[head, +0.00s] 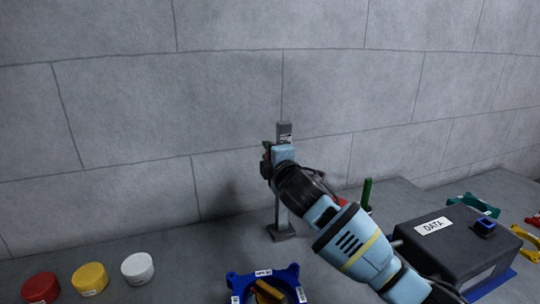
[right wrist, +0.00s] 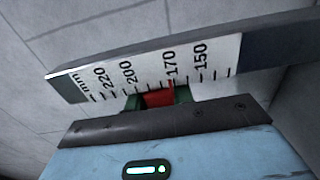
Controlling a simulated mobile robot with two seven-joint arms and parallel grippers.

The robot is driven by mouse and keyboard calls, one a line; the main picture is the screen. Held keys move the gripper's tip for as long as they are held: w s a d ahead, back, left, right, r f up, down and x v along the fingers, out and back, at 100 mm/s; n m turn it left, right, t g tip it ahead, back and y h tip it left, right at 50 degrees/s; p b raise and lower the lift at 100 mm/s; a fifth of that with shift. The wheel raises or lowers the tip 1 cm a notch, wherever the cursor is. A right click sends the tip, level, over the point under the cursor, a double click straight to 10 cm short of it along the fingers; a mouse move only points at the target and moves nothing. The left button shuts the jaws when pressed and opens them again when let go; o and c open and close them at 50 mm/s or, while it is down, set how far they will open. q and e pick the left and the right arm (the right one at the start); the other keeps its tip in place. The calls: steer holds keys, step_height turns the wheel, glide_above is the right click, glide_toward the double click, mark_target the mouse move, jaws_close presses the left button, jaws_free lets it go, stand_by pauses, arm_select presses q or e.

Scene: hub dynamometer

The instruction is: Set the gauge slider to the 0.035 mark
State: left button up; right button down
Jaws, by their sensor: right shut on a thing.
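The gauge is an upright grey post (head: 283,205) near the wall, with a labelled top and a flat foot. My right gripper (head: 267,160) is at its upper part, shut on the slider. In the right wrist view the white scale (right wrist: 205,68) carries black ticks, "mm" and the numbers 220, 200, 170 and 150. The slider (right wrist: 157,98) shows red with green sides, partly hidden behind my gripper's dark edge. Its thin red pointer line stands close to the 170 label. No 0.035 mark is readable. My left gripper is in neither view.
A black DATA box (head: 430,250) stands at right, with a green upright handle (head: 367,193) near it. A blue fixture (head: 240,283) is at the front centre. Red (head: 41,288), yellow (head: 90,278) and white (head: 137,267) round containers stand at left. The wall is close behind the gauge.

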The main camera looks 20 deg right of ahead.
steer(key=shift+f, duration=0.1)
steer(key=c, duration=1.2)
jaws_free()
steer(key=s, duration=0.8)
steer(key=shift+d, duration=0.15)
